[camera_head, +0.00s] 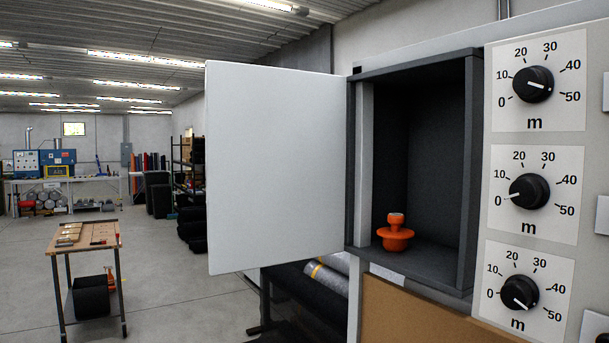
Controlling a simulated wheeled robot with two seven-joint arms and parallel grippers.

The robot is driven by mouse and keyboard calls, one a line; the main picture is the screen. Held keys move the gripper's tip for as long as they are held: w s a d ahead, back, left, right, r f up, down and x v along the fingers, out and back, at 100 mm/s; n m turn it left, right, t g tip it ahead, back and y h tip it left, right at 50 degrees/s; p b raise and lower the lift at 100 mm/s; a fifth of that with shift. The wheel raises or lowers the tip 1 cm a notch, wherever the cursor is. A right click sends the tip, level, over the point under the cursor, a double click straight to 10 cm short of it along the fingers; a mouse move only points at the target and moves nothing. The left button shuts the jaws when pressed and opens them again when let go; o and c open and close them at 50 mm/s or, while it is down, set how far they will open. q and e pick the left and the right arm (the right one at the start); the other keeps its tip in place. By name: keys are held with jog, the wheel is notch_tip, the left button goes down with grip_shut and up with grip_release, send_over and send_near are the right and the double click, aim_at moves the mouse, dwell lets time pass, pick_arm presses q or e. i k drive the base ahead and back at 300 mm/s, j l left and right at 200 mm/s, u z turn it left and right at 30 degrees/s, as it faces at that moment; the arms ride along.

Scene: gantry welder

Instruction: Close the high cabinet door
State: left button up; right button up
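The high cabinet (468,170) is a dark grey open box on the right side of the view. Its white door (275,170) stands wide open, swung out to the left from the cabinet's left edge. An orange object with a wide flange and a pale top (396,236) sits upright on the cabinet floor. Neither of my grippers shows in the head view.
A panel with several black dials (533,84) adjoins the cabinet on the right. Below it is a brown board (420,315). Dark and silver rolls (325,275) lie below the door. A small wooden table (85,236) stands left on open floor.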

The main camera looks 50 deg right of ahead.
aim_at(275, 137)
jog(key=i+z, duration=0.8)
jog(key=z, duration=0.15)
jog(key=i+j+z, duration=0.25)
jog(key=i+z, duration=0.2)
jog(key=i+j+z, duration=0.15)
jog(key=z, duration=0.35)
jog(key=j+z, duration=0.25)
jog(key=z, duration=0.25)
jog(key=i+j+z, duration=0.1)
jog(key=j+z, duration=0.2)
jog(key=z, duration=0.2)
jog(key=j+z, duration=0.25)
jog(key=z, duration=0.25)
jog(key=j+z, duration=0.25)
jog(key=z, duration=0.25)
